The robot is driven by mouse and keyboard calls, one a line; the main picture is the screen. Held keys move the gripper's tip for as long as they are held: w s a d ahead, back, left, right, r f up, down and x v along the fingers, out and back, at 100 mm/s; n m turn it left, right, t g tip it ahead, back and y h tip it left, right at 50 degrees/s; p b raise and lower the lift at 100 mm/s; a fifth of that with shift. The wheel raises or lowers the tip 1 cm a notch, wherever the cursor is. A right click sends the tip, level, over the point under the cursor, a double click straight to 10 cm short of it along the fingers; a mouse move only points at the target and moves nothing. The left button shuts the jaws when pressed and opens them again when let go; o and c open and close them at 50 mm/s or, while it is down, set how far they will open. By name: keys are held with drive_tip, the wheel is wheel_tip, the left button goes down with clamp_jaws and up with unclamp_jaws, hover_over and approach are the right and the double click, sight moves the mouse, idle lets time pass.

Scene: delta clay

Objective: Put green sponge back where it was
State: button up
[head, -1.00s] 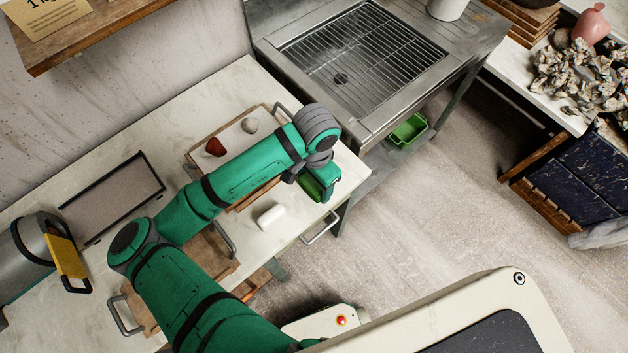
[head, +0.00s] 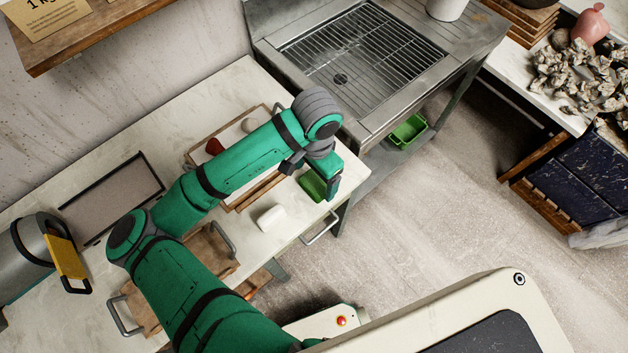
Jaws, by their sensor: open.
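The green sponge (head: 312,186) is at the right end of the pale worktable (head: 110,160), near its front corner. It appears to lie on the table top, though its underside is hard to see. My gripper (head: 324,190) is open, right at the sponge. One finger shows along the sponge's right side; the other is mostly hidden, so I cannot tell whether the fingers touch it.
A white block (head: 270,217) lies left of the sponge. Behind my arm a tray (head: 240,206) holds a dark red lump (head: 214,146) and a pale round lump (head: 250,125). A metal sink (head: 365,60) adjoins the table. A green bin (head: 408,130) sits below it.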

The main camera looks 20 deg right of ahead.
sight(315, 183)
wheel_tip(315, 183, up, 8)
drive_tip(key=shift+w+d+f, duration=0.1)
drive_tip(key=shift+d, duration=0.05)
idle(0.7)
